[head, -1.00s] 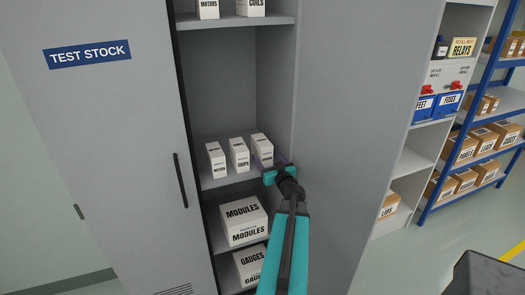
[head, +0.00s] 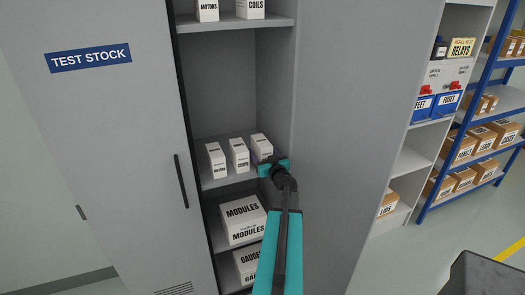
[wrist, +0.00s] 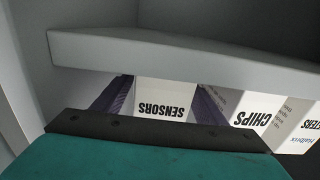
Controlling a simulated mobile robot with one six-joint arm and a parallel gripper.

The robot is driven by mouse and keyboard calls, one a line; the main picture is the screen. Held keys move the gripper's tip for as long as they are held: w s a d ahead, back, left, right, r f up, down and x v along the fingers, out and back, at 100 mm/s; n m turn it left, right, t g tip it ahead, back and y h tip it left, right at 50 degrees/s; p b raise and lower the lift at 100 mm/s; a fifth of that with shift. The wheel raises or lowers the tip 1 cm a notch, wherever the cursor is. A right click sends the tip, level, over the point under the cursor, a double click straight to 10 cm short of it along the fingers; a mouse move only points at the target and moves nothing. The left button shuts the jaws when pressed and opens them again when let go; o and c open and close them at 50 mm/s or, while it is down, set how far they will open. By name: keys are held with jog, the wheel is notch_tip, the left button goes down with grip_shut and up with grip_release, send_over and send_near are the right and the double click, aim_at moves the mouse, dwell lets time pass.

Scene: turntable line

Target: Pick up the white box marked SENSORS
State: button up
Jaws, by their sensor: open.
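The white box marked SENSORS (wrist: 165,97) shows upside down in the wrist view, between the two dark purple fingers. In the head view it is the right one of three small white boxes (head: 261,144) on the middle cabinet shelf, its lower front hidden by my gripper. My gripper (head: 268,162) is at its front. In the wrist view my gripper (wrist: 160,100) is open, one finger on each side of the box, with a slim gap at the left. I cannot tell how deep the fingers reach.
The white CHIPS box (wrist: 257,115) stands close beside the right finger in the wrist view, with another small box (wrist: 303,135) beyond. A shelf board edge (wrist: 180,54) runs close by. The MODULES box (head: 243,220) is on the shelf below. The cabinet's right door (head: 350,130) stands beside my arm.

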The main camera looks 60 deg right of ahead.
jog(key=shift+c, duration=0.2)
jog(key=c, duration=1.4)
jog(key=shift+r, duration=0.2)
